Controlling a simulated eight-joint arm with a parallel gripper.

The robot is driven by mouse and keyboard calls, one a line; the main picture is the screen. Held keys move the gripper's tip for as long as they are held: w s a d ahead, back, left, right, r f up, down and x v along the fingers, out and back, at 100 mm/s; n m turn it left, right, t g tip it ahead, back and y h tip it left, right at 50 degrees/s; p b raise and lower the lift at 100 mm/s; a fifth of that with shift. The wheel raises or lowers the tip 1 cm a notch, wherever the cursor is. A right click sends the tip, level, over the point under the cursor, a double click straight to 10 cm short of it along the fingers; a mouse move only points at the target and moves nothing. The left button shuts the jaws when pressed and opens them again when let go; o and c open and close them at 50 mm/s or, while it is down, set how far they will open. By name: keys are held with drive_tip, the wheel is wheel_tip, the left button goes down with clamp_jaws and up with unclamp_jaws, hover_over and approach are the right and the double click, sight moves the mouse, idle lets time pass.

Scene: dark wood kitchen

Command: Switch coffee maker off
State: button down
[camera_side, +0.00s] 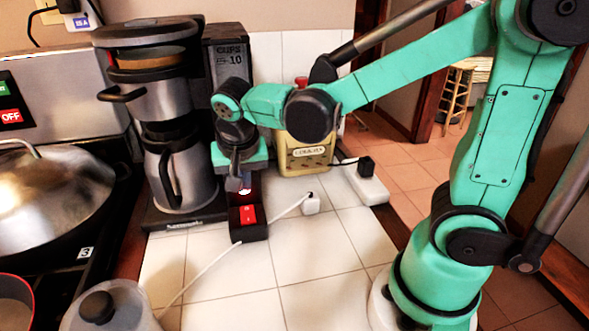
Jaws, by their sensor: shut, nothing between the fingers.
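The coffee maker (174,120) stands on the tiled counter at the left of centre, with a steel carafe (180,172) below its brew basket. At its front right is a small black switch box with a red rocker switch (248,214). My gripper (240,186) is shut and empty, pointing down just above the back end of the switch box. A bright reddish glow shows at its fingertips. I cannot tell whether the fingers touch the box, as the tips hide its back part.
A yellowish canister (305,155) stands behind my wrist. A white plug (311,203) with a cable and a power strip (366,182) lie to the right. A lidded wok (50,198) sits at the left. The front tiles are mostly clear.

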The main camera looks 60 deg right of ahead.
sight(248, 215)
drive_tip(key=shift+s+a+x, duration=0.1)
drive_tip(key=shift+x, duration=1.2)
drive_tip(key=shift+s+a+x, duration=0.1)
drive_tip(key=shift+x, duration=1.2)
drive_tip(key=shift+f, duration=0.2)
drive_tip(key=shift+f, duration=0.1)
drive_tip(key=shift+s+a, duration=0.15)
drive_tip(key=shift+s+a, duration=0.45)
drive_tip(key=v, duration=1.4)
drive_tip(key=shift+w+d, duration=0.25)
drive_tip(key=shift+w+d, duration=0.1)
